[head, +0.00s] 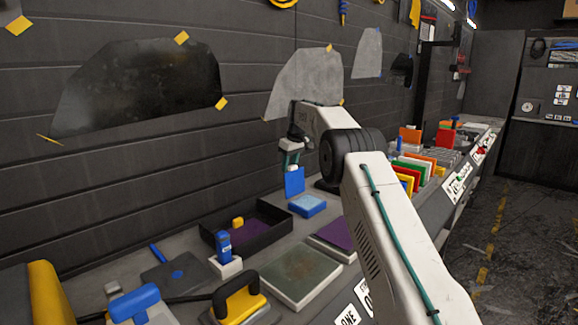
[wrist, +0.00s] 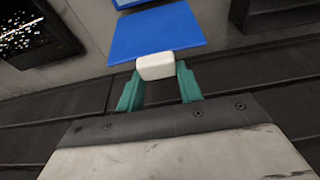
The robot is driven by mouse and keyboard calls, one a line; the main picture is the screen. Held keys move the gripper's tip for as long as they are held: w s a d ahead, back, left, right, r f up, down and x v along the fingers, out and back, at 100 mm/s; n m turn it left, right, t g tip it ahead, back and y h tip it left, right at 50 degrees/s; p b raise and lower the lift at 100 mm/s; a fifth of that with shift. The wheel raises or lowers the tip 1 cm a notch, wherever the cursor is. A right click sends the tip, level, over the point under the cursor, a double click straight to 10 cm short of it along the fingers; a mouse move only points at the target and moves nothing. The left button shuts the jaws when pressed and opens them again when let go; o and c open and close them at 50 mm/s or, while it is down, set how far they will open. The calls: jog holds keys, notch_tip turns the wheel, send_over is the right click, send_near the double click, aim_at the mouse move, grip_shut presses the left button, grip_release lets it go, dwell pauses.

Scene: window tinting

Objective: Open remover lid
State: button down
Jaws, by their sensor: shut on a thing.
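My gripper (head: 290,150) is shut on the white knob (wrist: 156,66) of a square blue lid (wrist: 157,33); its green fingers (wrist: 160,85) are on either side of the knob. In the head view the blue lid (head: 294,181) hangs steeply tilted under the gripper. Just below and right of it in the picture is a low blue box (head: 307,206) with a pale blue top face. The lid looks apart from the box. Whether the box is the remover container I cannot tell for sure.
A black tray (head: 283,232) with a purple bottom and a yellow block stands left of the box. A grey-green pad (head: 301,277), a blue bottle (head: 224,246) on a white block and a yellow-and-black tool (head: 240,295) are nearer. Coloured cards (head: 410,172) stand to the right.

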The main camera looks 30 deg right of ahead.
jog(key=shift+w+a+f, duration=0.35)
jog(key=shift+w+f, duration=0.05)
jog(key=shift+w, duration=0.2)
jog(key=c, duration=1.2)
grip_release()
jog(key=shift+f, duration=0.1)
jog(key=shift+c, duration=0.2)
jog(key=o, duration=0.3)
jog(key=shift+w+a+f, duration=0.15)
jog(key=shift+w, duration=0.1)
jog(key=v, duration=0.8)
jog(key=shift+s, duration=0.1)
